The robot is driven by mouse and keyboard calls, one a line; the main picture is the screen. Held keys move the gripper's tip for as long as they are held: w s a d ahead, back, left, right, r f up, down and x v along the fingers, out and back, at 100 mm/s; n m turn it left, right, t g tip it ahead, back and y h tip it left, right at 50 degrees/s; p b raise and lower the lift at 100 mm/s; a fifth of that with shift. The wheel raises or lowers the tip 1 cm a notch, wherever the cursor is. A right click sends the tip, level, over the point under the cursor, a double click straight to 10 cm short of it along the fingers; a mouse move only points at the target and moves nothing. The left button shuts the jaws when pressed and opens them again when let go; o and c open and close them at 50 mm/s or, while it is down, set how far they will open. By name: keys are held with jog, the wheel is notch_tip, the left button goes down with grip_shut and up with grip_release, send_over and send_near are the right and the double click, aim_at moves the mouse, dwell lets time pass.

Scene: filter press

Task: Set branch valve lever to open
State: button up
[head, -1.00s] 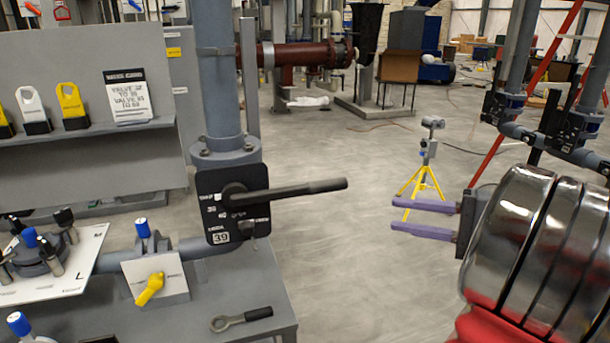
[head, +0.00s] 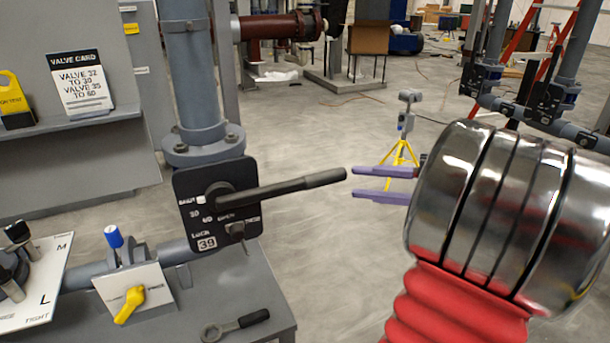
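A long black lever (head: 290,188) points right and slightly up from a black valve plate (head: 188,215) marked 39, on the grey upright pipe. A small yellow lever (head: 130,303) sits on a pale plate (head: 152,286) on the side pipe, tilted down to the left. I cannot tell from labels which one is the branch valve lever. My gripper (head: 353,182) has two purple fingers, open and empty. In the picture its tips lie just right of the black lever's free end. I cannot tell the depth gap. The yellow lever is far to its left.
A grey bench (head: 262,308) carries a loose ring-ended tool (head: 238,325) below the valve. A valve card (head: 80,82) stands on a shelf at left. A yellow tripod stand (head: 400,150) is behind my gripper. Open floor lies between bench and gripper.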

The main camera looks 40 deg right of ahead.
aim_at(306, 178)
jog(key=shift+o, duration=0.2)
jog(key=shift+s, duration=0.1)
jog(key=shift+o, duration=1.3)
jog(key=x, duration=1.3)
jog(key=shift+w+a, duration=0.15)
jog(key=shift+w, duration=0.2)
jog(key=shift+f, duration=0.1)
grip_shut()
